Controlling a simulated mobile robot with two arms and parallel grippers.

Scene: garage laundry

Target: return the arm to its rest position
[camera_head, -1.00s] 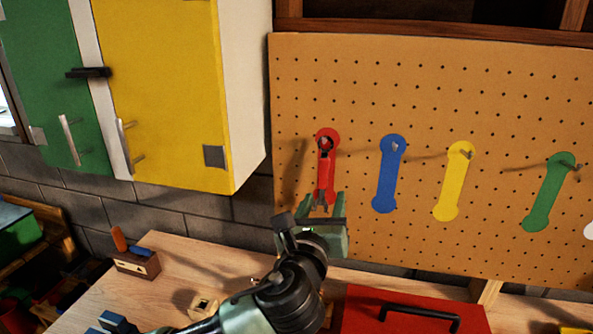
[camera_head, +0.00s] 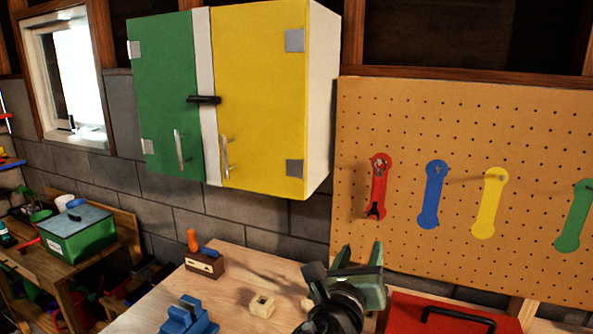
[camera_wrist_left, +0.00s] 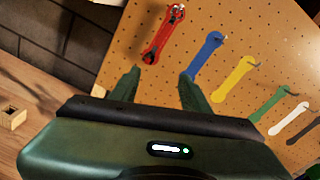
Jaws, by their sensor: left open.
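My left gripper (camera_head: 358,256) is in front of the lower left part of the pegboard in the head view, above the workbench. Its two fingers are spread with nothing between them, and they also show open in the left wrist view (camera_wrist_left: 160,82). My right gripper is not in view.
Blue (camera_head: 431,194), yellow (camera_head: 490,203) and green (camera_head: 574,215) shapes are on the pegboard (camera_head: 460,110). A red toolbox (camera_head: 405,312) is right of my gripper on the workbench (camera_head: 235,275). A blue vise-like object (camera_head: 188,316) and a small wooden block (camera_head: 262,305) are to the left. A yellow-green cabinet (camera_head: 260,90) hangs above.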

